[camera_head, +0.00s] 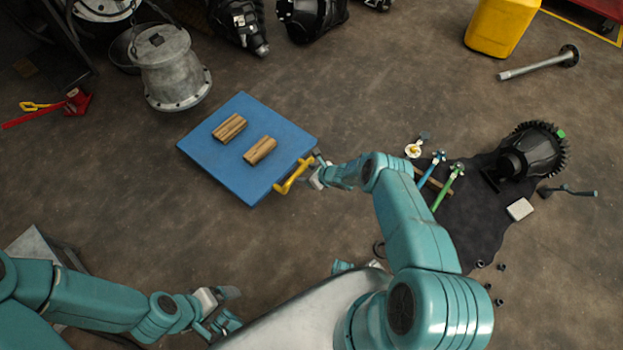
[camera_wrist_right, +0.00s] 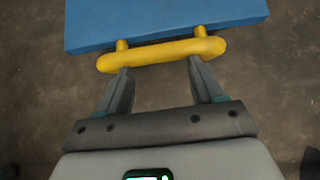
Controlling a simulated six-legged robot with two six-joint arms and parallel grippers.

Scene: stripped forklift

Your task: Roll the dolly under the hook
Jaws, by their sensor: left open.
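The dolly is a flat blue platform (camera_head: 215,160) on the floor with a yellow handle (camera_head: 292,177) on its right edge. Two wooden blocks (camera_head: 229,128) (camera_head: 260,150) lie on it. My right gripper (camera_head: 318,172) is at the handle. In the right wrist view its fingers (camera_wrist_right: 158,75) are apart, with their tips at the near side of the yellow bar (camera_wrist_right: 160,55); I cannot tell if they touch it. My left gripper (camera_head: 232,308) is open and empty, low at the left of centre. I cannot make out the hook clearly.
A grey metal housing (camera_head: 168,70) is behind the dolly at left, with a thin dark line rising from it. A red tool (camera_head: 62,108) lies far left. Black machine parts (camera_head: 310,15) are at the back. A dark mat (camera_head: 470,220) with tools lies right. Floor around the dolly is mostly clear.

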